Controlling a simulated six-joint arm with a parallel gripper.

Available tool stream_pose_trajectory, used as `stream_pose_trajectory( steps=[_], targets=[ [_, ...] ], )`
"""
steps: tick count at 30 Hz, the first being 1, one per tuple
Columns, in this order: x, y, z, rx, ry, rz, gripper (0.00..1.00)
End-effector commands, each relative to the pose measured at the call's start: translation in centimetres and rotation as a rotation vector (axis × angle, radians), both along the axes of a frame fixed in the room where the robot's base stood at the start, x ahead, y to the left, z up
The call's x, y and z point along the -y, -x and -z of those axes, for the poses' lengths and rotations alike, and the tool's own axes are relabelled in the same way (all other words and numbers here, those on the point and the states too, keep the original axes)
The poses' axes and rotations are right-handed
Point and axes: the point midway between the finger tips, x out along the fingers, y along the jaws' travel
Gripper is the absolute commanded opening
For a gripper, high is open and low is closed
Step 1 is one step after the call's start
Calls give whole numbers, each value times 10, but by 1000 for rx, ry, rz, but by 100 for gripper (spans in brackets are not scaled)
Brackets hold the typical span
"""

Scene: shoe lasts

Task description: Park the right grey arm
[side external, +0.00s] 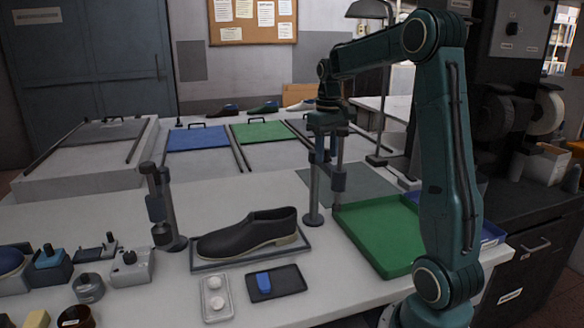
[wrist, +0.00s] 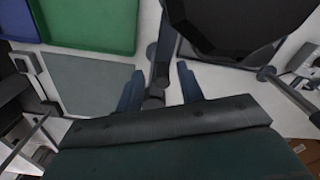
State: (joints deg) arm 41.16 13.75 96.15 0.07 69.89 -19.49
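The right grey arm (side external: 314,190) is an upright post on a round base, with a thicker dark cylinder hanging at its right side. It stands at the back right of the shoe's tray. My gripper (side external: 328,132) points down at the top of this arm. In the wrist view, my gripper's two blue fingers (wrist: 160,72) are spread apart, with the grey arm (wrist: 164,52) showing between them. Clear gaps show on both sides, though depth is hard to judge. A matching left grey arm (side external: 168,215) stands left of the shoe.
A black shoe (side external: 250,233) lies on a dark tray (side external: 213,265) between the two arms. A green tray (side external: 380,237) is to the right, with a grey mat (side external: 372,181) behind it. Small devices (side external: 130,267) crowd the front left. A blue block (side external: 263,280) lies in front.

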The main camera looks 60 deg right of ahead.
Motion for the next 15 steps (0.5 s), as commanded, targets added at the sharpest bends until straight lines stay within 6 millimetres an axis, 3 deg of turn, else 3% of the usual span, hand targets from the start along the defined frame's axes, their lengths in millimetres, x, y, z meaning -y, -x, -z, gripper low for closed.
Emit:
stream_pose_trajectory(
  steps=[15],
  targets=[
    [-1,-1,-8,-1,-2,-2,38]
  ],
)
